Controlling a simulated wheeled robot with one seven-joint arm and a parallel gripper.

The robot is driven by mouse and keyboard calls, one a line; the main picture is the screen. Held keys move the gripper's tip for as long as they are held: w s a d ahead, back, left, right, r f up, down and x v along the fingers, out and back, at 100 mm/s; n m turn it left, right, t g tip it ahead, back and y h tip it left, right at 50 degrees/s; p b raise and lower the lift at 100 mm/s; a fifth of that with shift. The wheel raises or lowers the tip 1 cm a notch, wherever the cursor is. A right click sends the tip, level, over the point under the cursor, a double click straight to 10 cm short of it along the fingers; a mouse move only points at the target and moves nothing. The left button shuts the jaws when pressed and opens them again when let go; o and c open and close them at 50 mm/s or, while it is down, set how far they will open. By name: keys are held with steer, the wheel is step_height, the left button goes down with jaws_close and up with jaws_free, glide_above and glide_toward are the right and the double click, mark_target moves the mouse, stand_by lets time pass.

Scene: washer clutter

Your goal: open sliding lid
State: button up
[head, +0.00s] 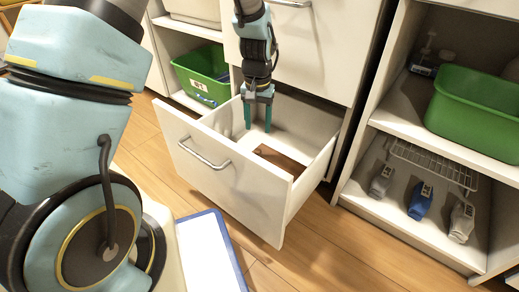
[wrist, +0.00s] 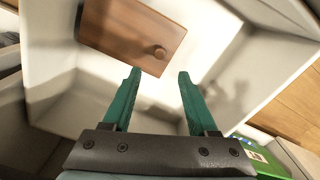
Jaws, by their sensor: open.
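A brown wooden panel with a round knob, which looks like the sliding lid (wrist: 130,30), lies low inside the pulled-out white drawer (head: 235,185). The knob (wrist: 159,52) shows in the wrist view just beyond my fingertips, roughly centred between them. In the head view, part of the brown panel (head: 282,160) shows at the drawer's bottom, to the right of my gripper. My gripper (head: 258,126) points down into the drawer, with its two green fingers apart and nothing between them. It also shows in the wrist view (wrist: 160,75). I cannot tell its exact height above the panel.
The drawer's front has a metal handle (head: 205,152). A green bin (head: 203,75) stands on the left shelf. At right, a shelf unit holds a green tub (head: 470,115), a wire rack (head: 432,163) and several bottles. A blue-edged white board (head: 208,252) lies on the floor.

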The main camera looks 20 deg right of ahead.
mark_target(257, 150)
step_height(257, 150, down, 9)
steer(key=b, duration=0.4)
steer(key=shift+f, duration=0.1)
jaws_close()
steer(key=shift+a, duration=0.1)
stand_by(1.2)
